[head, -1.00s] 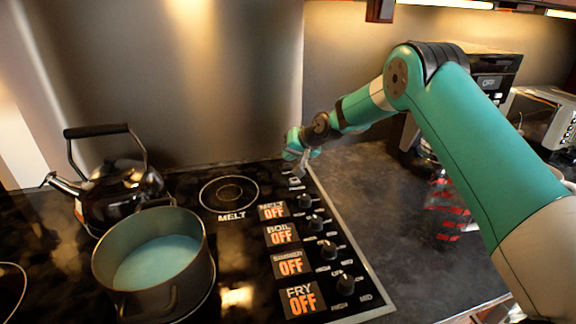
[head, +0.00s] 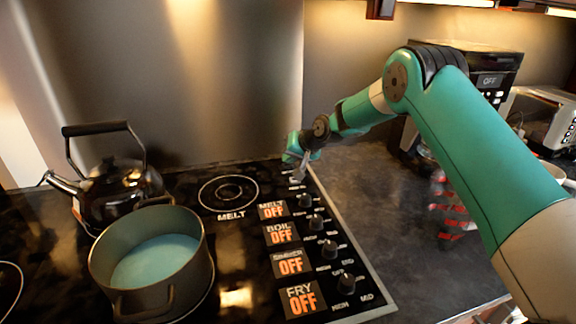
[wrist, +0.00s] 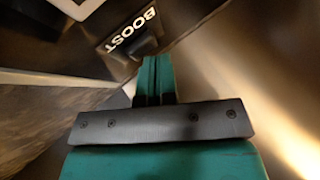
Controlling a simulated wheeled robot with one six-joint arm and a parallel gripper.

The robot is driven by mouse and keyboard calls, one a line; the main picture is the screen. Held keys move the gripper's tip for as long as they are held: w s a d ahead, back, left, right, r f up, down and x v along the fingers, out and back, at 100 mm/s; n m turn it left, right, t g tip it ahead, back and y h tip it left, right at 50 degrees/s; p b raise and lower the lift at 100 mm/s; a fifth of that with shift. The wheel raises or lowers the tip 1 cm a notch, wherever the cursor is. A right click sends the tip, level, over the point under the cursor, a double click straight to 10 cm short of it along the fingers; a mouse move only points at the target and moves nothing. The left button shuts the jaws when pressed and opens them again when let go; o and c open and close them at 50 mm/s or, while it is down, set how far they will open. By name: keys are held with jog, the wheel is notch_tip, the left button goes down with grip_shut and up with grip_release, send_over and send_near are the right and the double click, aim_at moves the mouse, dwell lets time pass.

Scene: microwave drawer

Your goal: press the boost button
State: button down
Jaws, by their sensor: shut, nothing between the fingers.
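My gripper (head: 303,172) is at the far right corner of the black cooktop, with its fingers pointing down toward the control strip. In the wrist view its green fingers (wrist: 156,72) are shut together and empty. The boost button (wrist: 146,47) is a dark raised piece beside the white BOOST label (wrist: 130,30), which appears upside down. The fingertips overlap the near edge of the button in that view. I cannot tell whether they touch it. In the head view the button is too small to make out clearly under the gripper.
Several black knobs (head: 329,249) and OFF displays (head: 291,263) line the cooktop's right side. A pot (head: 115,283) with pale blue liquid and a black kettle (head: 112,190) stand at left. The metal backsplash (head: 230,80) rises close behind. Dark counter (head: 370,205) lies to the right.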

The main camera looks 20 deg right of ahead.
jog(key=shift+r+p, duration=0.35)
jog(key=shift+r, duration=0.25)
notch_tip(320, 180, up, 6)
jog(key=p, duration=0.3)
dwell(0.5)
dwell(2.2)
